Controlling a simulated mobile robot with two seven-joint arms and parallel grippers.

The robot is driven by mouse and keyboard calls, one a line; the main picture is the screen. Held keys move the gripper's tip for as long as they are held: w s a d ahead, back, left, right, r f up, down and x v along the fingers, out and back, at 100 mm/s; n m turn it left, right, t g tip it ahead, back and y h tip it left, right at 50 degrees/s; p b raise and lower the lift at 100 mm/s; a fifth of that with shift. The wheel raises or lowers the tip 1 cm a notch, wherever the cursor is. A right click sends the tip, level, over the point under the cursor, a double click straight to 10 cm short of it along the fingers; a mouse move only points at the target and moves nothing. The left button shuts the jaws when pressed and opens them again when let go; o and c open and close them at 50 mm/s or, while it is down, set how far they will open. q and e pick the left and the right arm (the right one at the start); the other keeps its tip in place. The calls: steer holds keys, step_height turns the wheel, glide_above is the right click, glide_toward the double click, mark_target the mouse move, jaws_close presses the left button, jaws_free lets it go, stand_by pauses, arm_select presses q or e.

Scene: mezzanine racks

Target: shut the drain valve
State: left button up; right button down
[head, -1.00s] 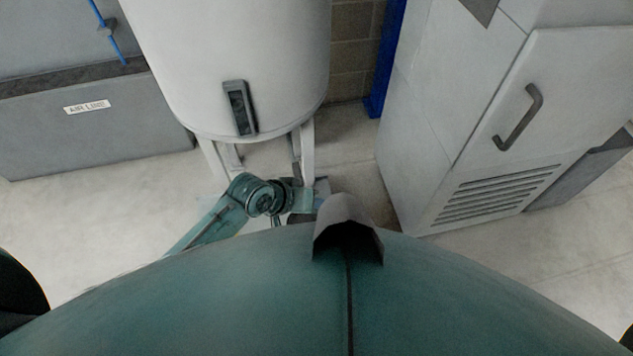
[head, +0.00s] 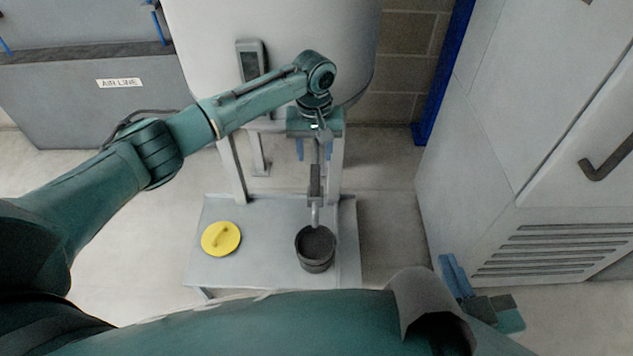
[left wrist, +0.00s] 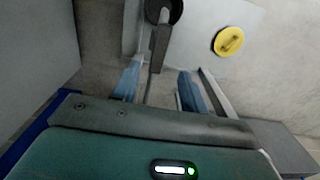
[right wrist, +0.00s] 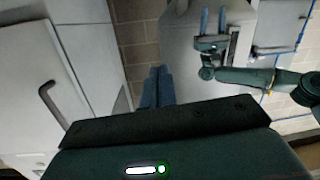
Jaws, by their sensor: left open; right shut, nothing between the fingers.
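The drain valve's grey lever (head: 315,184) lies along the thin drain pipe (head: 317,213) below the white tank (head: 290,40). The lever also shows in the left wrist view (left wrist: 160,45), pointing along the pipe toward a dark bucket (head: 316,250). My left gripper (head: 314,150) is open below the tank, just above the lever in the head view. In the left wrist view its blue fingers (left wrist: 158,88) stand apart with the pipe showing between them; contact cannot be told. My right gripper (head: 454,276) is shut and empty, low at the right, before the cabinet; its fingers (right wrist: 158,86) are together.
The bucket stands on a grey platform (head: 265,270) under the pipe, with a yellow lid (head: 221,239) to its left. Tank legs (head: 232,170) flank the space. A grey cabinet (head: 540,150) and blue post (head: 440,80) stand at the right. An "AIR LINE" box (head: 110,110) is at the left.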

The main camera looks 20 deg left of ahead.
mark_target(315, 177)
arm_select(q)
step_height(315, 177, down, 9)
steer(key=b, duration=0.3)
steer(key=shift+r, duration=0.15)
steer(key=shift+f, duration=0.65)
arm_select(e)
steer(key=n+t+y, duration=0.1)
steer(key=a+t+y, duration=0.1)
steer(key=shift+s+a+n+y, duration=0.2)
steer(key=shift+a+n+y, duration=0.05)
steer(key=shift+n+y, duration=0.15)
steer(key=shift+r, duration=0.1)
arm_select(q)
steer(key=shift+r, duration=0.1)
jaws_close()
